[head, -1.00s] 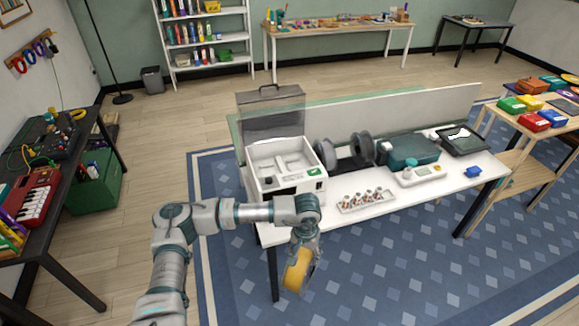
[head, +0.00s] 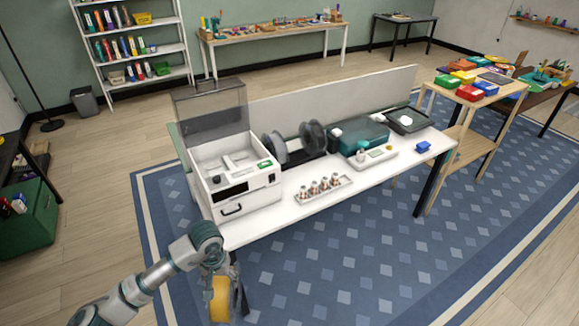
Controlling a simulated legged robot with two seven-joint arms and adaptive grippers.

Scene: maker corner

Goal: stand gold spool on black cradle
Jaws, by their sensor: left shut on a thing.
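The gold spool (head: 220,299) is held low in front of the white table's near left corner, below the tabletop. My left gripper (head: 222,284) is shut on it; the fingers are partly hidden by the wrist and the spool. My right gripper is not in view.
A white printer (head: 237,176) with a raised smoky lid (head: 210,108) stands at the table's left end. A tray of nozzles (head: 323,188), a scale (head: 374,157) and a teal case (head: 358,134) are to its right. The front table strip (head: 290,212) is bare.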

